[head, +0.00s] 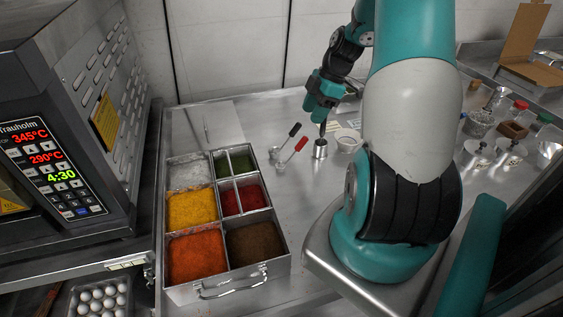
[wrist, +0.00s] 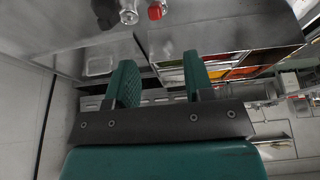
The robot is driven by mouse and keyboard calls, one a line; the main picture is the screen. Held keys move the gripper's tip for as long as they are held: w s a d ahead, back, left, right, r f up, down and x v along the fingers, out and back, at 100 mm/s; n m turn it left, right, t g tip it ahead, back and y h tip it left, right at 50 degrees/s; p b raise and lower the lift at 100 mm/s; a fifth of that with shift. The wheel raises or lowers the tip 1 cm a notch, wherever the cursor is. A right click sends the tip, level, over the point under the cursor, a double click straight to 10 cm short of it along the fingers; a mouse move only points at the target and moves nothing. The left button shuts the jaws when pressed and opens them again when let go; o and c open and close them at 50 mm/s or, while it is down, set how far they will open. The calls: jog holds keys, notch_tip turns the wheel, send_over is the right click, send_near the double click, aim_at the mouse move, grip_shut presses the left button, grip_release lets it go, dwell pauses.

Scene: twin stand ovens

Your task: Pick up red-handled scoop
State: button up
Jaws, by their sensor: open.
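The red-handled scoop (head: 296,147) lies on the steel counter just right of the spice box, its small metal bowl at the lower left. My gripper (head: 318,112) is open and empty, above and to the right of the scoop, apart from it. In the wrist view my two teal fingers (wrist: 158,75) stand wide apart with nothing between them. A red piece (wrist: 156,11) near the top edge there looks like the scoop's handle; the rest of it is unclear.
A black-handled scoop (head: 291,133) lies just behind the red one. A metal cylinder with a dark top (head: 320,149) stands right of it, beside a white bowl (head: 347,140). The steel spice box (head: 282,238) is at left. Several jars and pots (head: 478,153) stand at right.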

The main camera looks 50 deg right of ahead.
aim_at(299, 144)
jog(key=p+x, duration=0.1)
jog(key=x, duration=0.5)
jog(key=shift+w+a+f, duration=0.1)
jog(key=shift+a+f, duration=0.05)
jog(key=shift+f, duration=0.1)
jog(key=shift+d+p+x, duration=0.25)
jog(key=shift+p+x, duration=0.4)
jog(key=shift+x, duration=0.65)
jog(key=shift+d+p+x, duration=0.2)
jog(key=shift+p+x, duration=0.4)
jog(key=shift+x, duration=0.7)
jog(key=shift+f, duration=0.15)
grip_shut()
